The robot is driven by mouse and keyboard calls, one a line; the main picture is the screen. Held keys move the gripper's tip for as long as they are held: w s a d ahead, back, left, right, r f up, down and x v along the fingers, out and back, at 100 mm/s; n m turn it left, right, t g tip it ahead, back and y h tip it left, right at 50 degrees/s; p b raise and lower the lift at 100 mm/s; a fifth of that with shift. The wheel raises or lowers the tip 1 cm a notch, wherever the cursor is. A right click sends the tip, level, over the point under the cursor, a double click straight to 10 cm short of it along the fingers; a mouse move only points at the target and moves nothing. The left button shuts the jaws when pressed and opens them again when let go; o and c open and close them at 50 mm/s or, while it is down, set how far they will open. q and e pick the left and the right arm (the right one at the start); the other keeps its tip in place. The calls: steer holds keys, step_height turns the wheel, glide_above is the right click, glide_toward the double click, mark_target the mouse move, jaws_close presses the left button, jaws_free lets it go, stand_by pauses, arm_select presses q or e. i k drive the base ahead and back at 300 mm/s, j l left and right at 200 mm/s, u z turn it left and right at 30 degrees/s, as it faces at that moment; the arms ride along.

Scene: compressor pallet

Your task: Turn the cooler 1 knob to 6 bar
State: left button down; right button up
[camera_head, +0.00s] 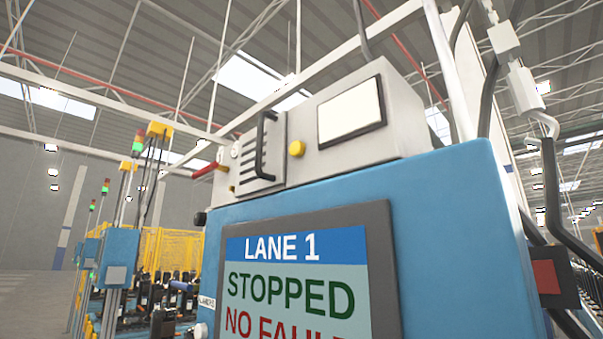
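A grey box unit (390,120) sits on top of a blue cabinet (460,200) that fills the middle and right. A round yellow knob or button (297,148) is on the box's front, between a louvred panel (249,165) and a pale blank screen (351,113). A red handle (205,170) and a small round white dial (235,152) are at the box's left end. A dark round knob-like part (200,218) is on the cabinet's left edge. No cooler 1 label or bar reading is legible, so I cannot tell which part is the named knob. Neither gripper is in view.
The cabinet's display (298,280) reads LANE 1, STOPPED, and a cut-off line beginning NO FAUL. A black handle (265,140) sticks out from the louvred panel. Hoses and a dark red-faced box (548,277) are at the right. Yellow fencing (155,250) and dark bottles stand at the left.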

mark_target(200, 217)
steer(key=z, duration=0.3)
steer(key=j+z, duration=0.45)
steer(key=i+j+z, duration=0.1)
steer(key=j+z, duration=0.6)
steer(key=z, duration=0.15)
